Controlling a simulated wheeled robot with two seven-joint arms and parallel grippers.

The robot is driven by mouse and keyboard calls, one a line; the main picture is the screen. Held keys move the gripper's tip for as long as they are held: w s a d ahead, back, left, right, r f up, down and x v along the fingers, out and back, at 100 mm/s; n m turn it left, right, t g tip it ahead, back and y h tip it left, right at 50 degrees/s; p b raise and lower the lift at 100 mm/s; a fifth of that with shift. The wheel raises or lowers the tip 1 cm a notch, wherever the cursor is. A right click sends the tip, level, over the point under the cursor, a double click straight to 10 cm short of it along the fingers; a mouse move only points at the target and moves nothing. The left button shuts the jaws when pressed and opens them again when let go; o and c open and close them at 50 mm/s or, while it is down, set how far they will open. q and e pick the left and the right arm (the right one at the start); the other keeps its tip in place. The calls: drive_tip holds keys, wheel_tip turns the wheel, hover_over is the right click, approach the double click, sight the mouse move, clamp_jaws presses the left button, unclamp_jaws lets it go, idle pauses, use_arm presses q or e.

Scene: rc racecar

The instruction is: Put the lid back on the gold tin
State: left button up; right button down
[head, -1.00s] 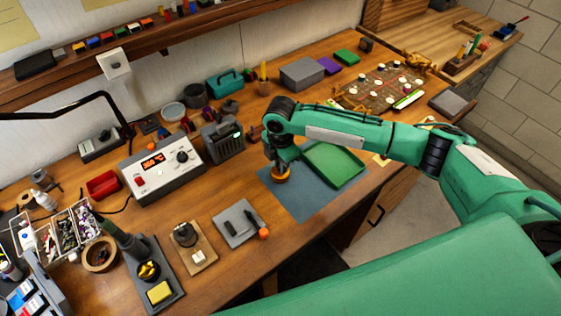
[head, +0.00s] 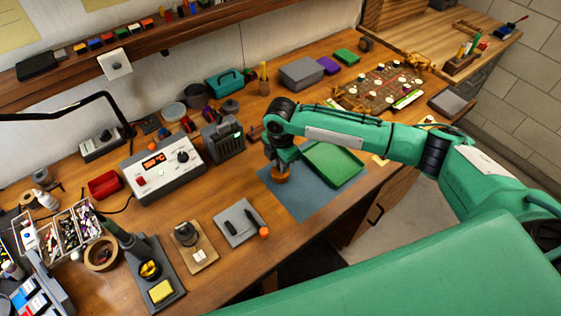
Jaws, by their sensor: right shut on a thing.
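The gold tin (head: 281,175) is a small round gold-brown thing on the blue-grey mat (head: 300,208), left of the green tray. My right gripper (head: 281,165) points down directly over the tin and is shut on what seems to be its lid. The lid is mostly hidden by the fingers, and I cannot tell whether it is seated on the tin or just above it. My left gripper is not in view.
The green tray (head: 333,164) lies close to the right of the tin, under my right forearm. A dark grey speaker-like box (head: 223,138) stands behind to the left. The front of the mat is clear. A grey tray with a pen (head: 238,223) lies to the left.

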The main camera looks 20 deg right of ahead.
drive_tip(key=c, duration=0.8)
unclamp_jaws()
drive_tip(key=shift+o, duration=0.2)
drive_tip(key=shift+r+p, duration=3.55)
drive_tip(key=shift+p, duration=0.1)
clamp_jaws()
